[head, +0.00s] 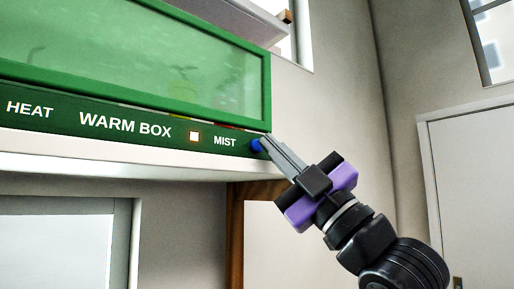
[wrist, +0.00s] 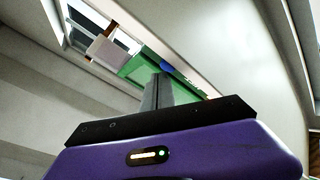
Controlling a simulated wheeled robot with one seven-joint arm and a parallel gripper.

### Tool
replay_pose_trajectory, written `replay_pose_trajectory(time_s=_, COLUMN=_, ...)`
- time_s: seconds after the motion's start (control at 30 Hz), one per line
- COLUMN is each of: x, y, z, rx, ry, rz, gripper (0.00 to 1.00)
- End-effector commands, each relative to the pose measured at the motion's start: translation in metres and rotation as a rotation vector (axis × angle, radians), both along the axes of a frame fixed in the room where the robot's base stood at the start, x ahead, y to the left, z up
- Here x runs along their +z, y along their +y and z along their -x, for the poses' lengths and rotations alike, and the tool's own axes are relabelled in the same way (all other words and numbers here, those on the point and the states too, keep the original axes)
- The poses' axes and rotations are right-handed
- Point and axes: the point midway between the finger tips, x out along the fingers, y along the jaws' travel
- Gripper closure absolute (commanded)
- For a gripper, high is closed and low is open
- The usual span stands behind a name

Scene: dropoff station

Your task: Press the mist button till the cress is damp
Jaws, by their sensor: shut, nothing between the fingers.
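The green warm box (head: 262,90) stands on a white shelf, with a misty green glass front. Blurred plant shapes show faintly behind the glass; I cannot tell how damp the cress is. The blue mist button (head: 256,145) is at the right end of the front panel, beside the word MIST. My gripper (head: 266,143) is shut and empty, its tips at the button and partly covering it. I cannot tell whether the button is pushed in. In the wrist view the shut fingers (wrist: 159,88) point at the green box (wrist: 137,68), with the blue button (wrist: 166,67) just beyond.
A small lit lamp (head: 194,136) sits on the panel left of MIST. The white shelf edge (head: 110,158) runs just under the box. A wooden post (head: 236,215) stands below it. A white door (head: 470,180) is at the right. The wall beside the box is clear.

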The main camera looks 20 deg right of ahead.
Motion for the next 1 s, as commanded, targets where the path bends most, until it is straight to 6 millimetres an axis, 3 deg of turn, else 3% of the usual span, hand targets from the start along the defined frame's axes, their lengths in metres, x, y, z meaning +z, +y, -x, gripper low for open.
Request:
replay_pose_trajectory(time_s=0.37, x=0.000, y=-0.002, z=0.004, rx=0.000, ry=-0.001, rz=0.001, gripper=1.00)
replay_pose_trajectory(time_s=1.0, x=0.000, y=-0.018, z=0.056, rx=0.000, ry=-0.003, rz=0.001, gripper=1.00)
